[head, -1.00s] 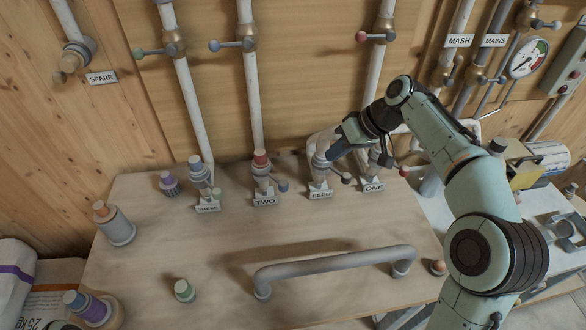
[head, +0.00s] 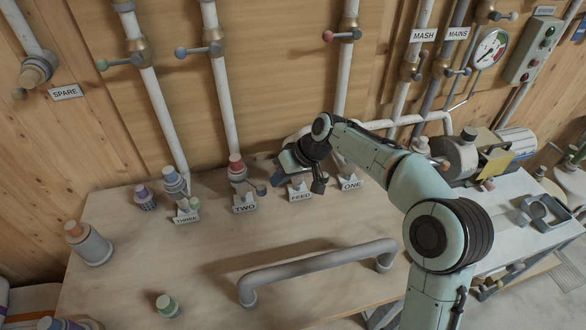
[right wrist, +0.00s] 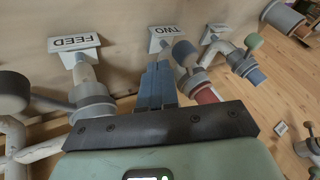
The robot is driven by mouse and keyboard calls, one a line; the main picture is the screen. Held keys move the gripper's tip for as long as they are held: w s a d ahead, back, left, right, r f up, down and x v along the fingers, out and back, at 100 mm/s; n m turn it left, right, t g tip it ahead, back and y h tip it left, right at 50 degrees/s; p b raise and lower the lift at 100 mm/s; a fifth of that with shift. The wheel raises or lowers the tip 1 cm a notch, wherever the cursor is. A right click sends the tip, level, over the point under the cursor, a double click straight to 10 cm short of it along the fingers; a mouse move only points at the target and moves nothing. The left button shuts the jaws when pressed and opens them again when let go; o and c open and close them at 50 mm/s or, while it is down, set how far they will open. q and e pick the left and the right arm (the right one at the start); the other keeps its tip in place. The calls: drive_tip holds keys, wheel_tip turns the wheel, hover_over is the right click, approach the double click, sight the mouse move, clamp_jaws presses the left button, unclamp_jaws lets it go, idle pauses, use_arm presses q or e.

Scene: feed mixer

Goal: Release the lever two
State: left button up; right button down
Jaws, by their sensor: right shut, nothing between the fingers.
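Lever two ends in a blue knob (head: 261,189) beside the red-topped valve (head: 236,165) behind the TWO label (head: 245,204). In the right wrist view the blue knob (right wrist: 184,53) stands close beside the fingers, near the TWO plate (right wrist: 164,38). My right gripper (head: 275,176) is shut and empty, between the TWO and FEED valves. In the right wrist view its blue fingers (right wrist: 160,68) point toward the TWO plate. Whether they touch the knob I cannot tell. My left gripper is not in view.
The FEED label (head: 300,192) and ONE label (head: 350,182) stand to the right, the THREE valve (head: 175,181) to the left. A grey handrail (head: 315,264) crosses the front of the panel. Pipes with valves run up the wooden wall behind.

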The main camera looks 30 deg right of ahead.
drive_tip(key=shift+a+f, duration=0.1)
drive_tip(key=shift+a, duration=0.55)
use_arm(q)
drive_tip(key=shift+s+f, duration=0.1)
use_arm(e)
drive_tip(key=shift+s+a, duration=0.1)
